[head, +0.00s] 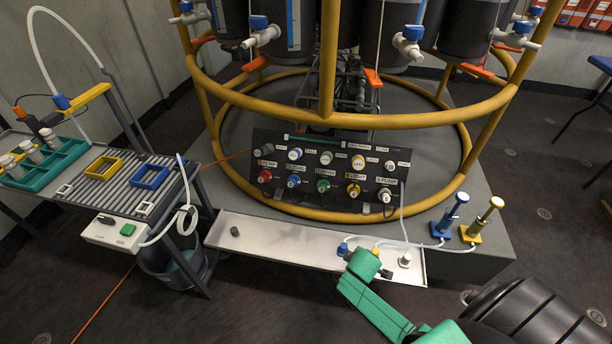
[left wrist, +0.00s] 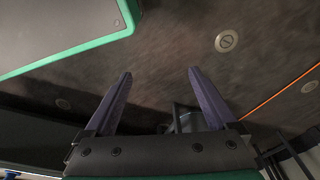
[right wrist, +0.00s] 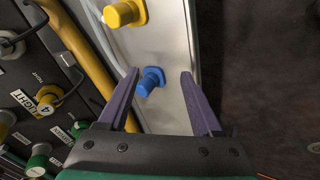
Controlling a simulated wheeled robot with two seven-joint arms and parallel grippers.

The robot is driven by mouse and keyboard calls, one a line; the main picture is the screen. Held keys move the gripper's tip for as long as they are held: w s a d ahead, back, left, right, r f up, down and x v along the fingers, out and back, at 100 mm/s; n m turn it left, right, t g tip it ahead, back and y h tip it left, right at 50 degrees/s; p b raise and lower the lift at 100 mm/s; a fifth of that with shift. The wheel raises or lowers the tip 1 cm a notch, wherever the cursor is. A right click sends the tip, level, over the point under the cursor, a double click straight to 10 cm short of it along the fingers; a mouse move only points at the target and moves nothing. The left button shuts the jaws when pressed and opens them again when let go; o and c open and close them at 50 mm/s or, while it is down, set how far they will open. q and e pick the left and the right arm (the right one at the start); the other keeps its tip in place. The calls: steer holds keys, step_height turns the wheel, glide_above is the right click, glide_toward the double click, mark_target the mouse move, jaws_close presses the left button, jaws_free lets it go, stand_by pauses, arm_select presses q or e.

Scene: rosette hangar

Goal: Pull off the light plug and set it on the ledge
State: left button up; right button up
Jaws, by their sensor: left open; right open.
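The control panel (head: 330,170) carries two rows of coloured plugs and sockets. The light plug (head: 353,190), yellow, sits in the lower row under the LIGHT label, on the panel. The LIGHT label (right wrist: 46,94) also shows in the right wrist view. The ledge (head: 290,246) is a long pale tray in front of the panel. My right gripper (right wrist: 160,73) is open above the ledge's right part, its fingertips on either side of a blue plug (right wrist: 150,82); contact is unclear. My left gripper (left wrist: 160,72) is open and empty over the dark floor, outside the head view.
Yellow rails (head: 330,121) curve above the panel. Blue and yellow plungers (head: 475,226) stand at right. The ledge's left-middle is clear.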

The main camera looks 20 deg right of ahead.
steer(key=w+d+r+n+t+h+b, duration=0.2)
steer(key=w+d+r+b, duration=0.2)
steer(key=w, duration=0.4)
steer(key=n+t+h+b, duration=0.2)
steer(key=b, duration=0.1)
glide_toward(354, 194)
steer(key=w+f, duration=0.1)
arm_select(q)
steer(key=w+f, duration=0.1)
steer(key=w+d+f, duration=0.1)
steer(key=shift+w+f, duration=0.1)
steer(key=shift+f, duration=0.2)
arm_select(e)
steer(key=shift+d, duration=0.4)
arm_select(q)
steer(key=shift+w+d+r, duration=0.1)
steer(key=shift+r, duration=0.05)
arm_select(e)
steer(key=shift+w+f, duration=0.1)
steer(key=shift+f, duration=0.05)
